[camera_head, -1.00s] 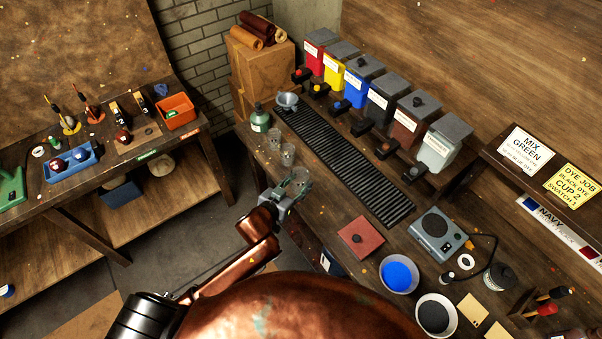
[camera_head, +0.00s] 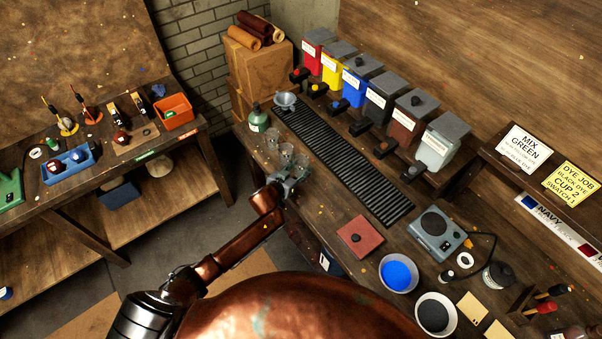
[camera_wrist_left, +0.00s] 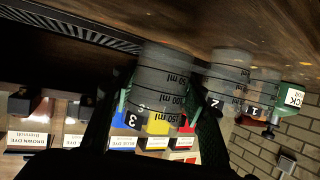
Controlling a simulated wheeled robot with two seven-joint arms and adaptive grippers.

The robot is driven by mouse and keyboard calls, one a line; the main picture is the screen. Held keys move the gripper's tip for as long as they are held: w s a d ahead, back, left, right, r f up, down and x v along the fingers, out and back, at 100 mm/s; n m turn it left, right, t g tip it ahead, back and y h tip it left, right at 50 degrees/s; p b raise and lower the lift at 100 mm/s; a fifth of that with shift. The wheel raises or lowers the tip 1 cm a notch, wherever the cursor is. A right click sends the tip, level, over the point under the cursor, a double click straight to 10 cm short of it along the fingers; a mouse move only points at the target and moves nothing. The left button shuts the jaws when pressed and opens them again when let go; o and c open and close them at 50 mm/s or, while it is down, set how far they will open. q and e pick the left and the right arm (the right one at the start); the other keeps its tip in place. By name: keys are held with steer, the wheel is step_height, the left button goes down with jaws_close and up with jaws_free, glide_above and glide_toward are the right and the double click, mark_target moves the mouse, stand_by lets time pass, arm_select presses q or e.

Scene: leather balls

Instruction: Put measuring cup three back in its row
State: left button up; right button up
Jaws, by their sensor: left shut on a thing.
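Measuring cup three (camera_wrist_left: 160,85), clear with black ml marks and a "3", is between the fingers of my left gripper (camera_wrist_left: 158,112) in the left wrist view, which is upside down. In the head view, the left gripper (camera_head: 288,177) is shut on this cup (camera_head: 302,163) at the bench's near edge. Cup two (camera_head: 287,151) and cup one (camera_head: 273,138) stand in line beyond it; the wrist view shows their numbers on cup two (camera_wrist_left: 228,80) and cup one (camera_wrist_left: 262,90). Cup three looks upright; whether its base touches the bench is unclear. My right gripper is out of view.
A green bottle (camera_head: 258,120) and a funnel (camera_head: 285,100) stand beyond the cups. A black drip grate (camera_head: 345,165) runs beside them, under several dye dispensers (camera_head: 381,100). A red square (camera_head: 360,236) lies nearer. Bare bench lies between it and the gripper.

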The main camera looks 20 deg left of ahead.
mark_target(298, 175)
arm_select(q)
steer(key=shift+s+f, duration=0.1)
steer(key=shift+f, duration=1.25)
steer(key=shift+f, duration=0.2)
steer(key=o, duration=1.3)
steer(key=shift+r, duration=0.1)
steer(key=shift+r, duration=0.15)
steer(key=v, duration=1.2)
steer(key=shift+p, duration=0.35)
